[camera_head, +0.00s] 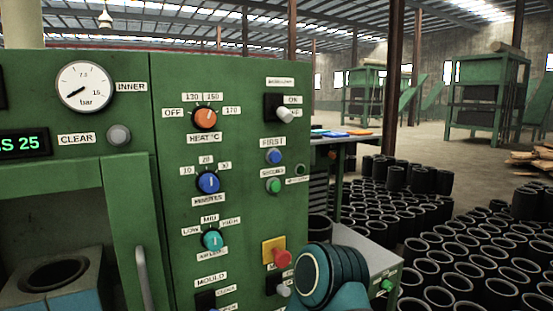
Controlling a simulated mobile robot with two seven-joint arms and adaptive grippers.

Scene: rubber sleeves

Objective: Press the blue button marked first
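The blue button (274,157) sits on the green control panel (232,120), right under the label FIRST (272,143). It is in plain view with nothing in front of it. A green button (274,186) sits just below it, beside a label that seems to read SECOND. A rounded dark and teal arm link of mine shows at the bottom centre, in front of the panel's lower right corner and below the buttons. Neither of my grippers shows in the head view.
Above the blue button is a black switch with a white lever (284,115). A door handle (144,278) stands out at lower left. Many black sleeves (480,250) cover the floor at right.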

